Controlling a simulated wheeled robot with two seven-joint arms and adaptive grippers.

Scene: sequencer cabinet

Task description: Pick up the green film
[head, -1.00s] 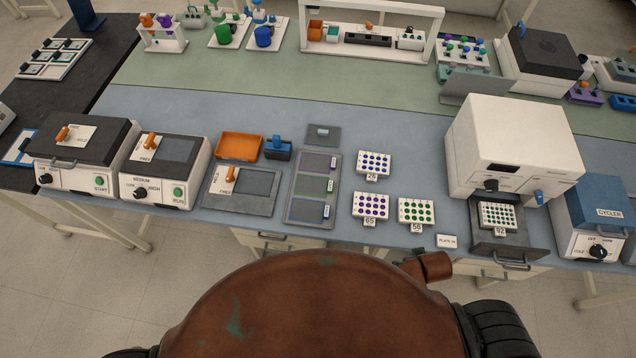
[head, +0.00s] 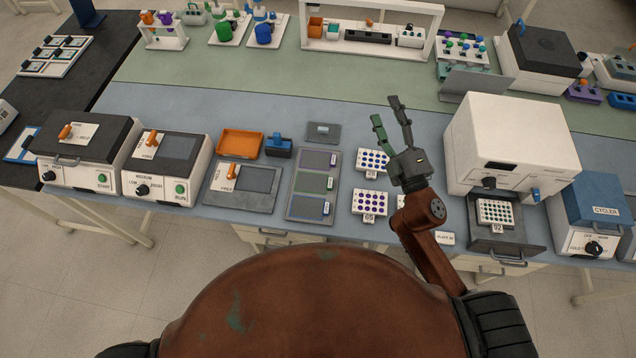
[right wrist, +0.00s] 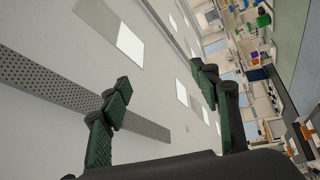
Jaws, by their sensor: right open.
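The green film (head: 313,183) lies flat in the middle slot of a grey three-slot tray (head: 289,212), between a purple film (head: 318,161) above and a blue film (head: 310,208) below. My right gripper (head: 393,108) is open and empty, raised over the bench to the right of the tray and pointing up in the head view. In the right wrist view its two green-padded fingers (right wrist: 160,85) are spread apart with nothing between them. My left gripper is not in view.
Well plates, one marked 65 (head: 370,203), sit right of the tray, partly hidden by my right arm. A white machine (head: 510,145) stands at right.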

